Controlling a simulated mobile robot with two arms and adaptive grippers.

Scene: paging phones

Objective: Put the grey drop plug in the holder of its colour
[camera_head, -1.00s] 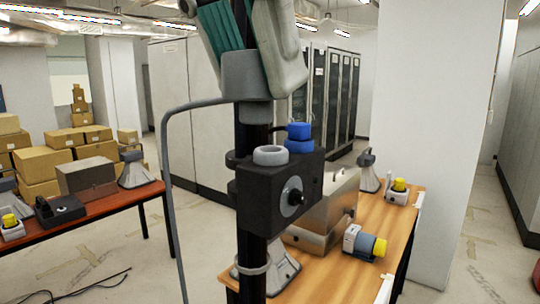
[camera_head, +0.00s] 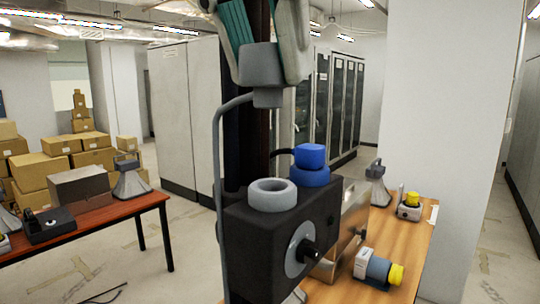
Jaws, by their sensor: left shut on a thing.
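The grey drop plug (camera_head: 262,68) hangs upright from my left gripper (camera_head: 266,46), which comes in from the top and is shut on it. Its short lower stub points down, and a grey cable curves from it down the left side. The grey holder (camera_head: 272,194), an open ring on top of a black box (camera_head: 265,240), is below the plug with a clear gap. The ring looks empty. The blue holder (camera_head: 309,177) behind it to the right has a blue plug (camera_head: 310,156) in it. My right gripper is not in view.
A dark post (camera_head: 247,150) stands behind the box. A wooden table (camera_head: 405,245) at right bears a metal case (camera_head: 345,230), yellow-ended devices and a grey horn (camera_head: 377,185). A reddish table (camera_head: 110,214) and cardboard boxes (camera_head: 40,170) are at left.

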